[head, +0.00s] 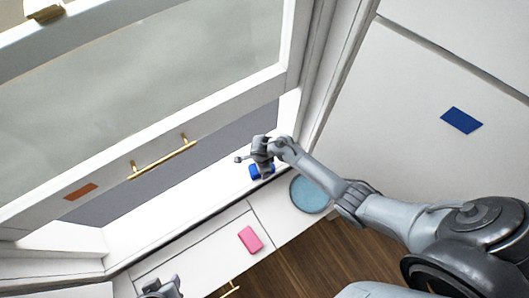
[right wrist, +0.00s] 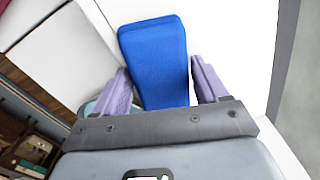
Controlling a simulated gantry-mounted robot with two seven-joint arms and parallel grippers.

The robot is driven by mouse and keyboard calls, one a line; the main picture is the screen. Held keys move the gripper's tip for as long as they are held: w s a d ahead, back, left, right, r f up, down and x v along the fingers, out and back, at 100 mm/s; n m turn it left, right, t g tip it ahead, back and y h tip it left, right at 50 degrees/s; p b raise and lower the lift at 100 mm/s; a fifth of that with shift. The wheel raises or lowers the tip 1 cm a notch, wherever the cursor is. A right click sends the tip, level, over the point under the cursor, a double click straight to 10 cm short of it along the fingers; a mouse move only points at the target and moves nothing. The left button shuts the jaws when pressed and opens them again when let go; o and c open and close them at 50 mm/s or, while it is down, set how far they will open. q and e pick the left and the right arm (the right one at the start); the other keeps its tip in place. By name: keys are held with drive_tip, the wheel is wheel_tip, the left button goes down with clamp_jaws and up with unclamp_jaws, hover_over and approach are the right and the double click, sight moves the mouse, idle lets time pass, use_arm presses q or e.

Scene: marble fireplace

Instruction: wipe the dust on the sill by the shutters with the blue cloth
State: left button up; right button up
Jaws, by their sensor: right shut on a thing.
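The blue cloth (head: 256,173) is a thick, block-like blue piece at my right gripper (head: 263,160), over the white sill (head: 182,208). In the right wrist view the cloth (right wrist: 154,60) lies between the two fingers of the right gripper (right wrist: 162,75), which is shut on it. I cannot tell whether the cloth touches the sill. I cannot make out dust on the sill. My left gripper (head: 160,287) shows only partly at the bottom edge, apart from the cloth; its fingers are not clear.
A pink block (head: 250,239) lies on the white surface below the sill. A round light-blue dish (head: 311,194) stands beside my right forearm. A brass handle (head: 162,157) is on the framed panel above the sill. A dark blue rectangle (head: 461,121) is at right.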

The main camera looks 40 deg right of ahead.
sight(253, 173)
drive_tip(key=shift+a+p, duration=0.45)
drive_tip(key=shift+a, duration=1.75)
drive_tip(key=shift+w+a, duration=0.15)
drive_tip(key=shift+a, duration=1)
drive_tip(key=shift+a+p, duration=0.1)
drive_tip(key=shift+p, duration=0.2)
drive_tip(key=shift+d+f, duration=0.1)
drive_tip(key=shift+d, duration=0.1)
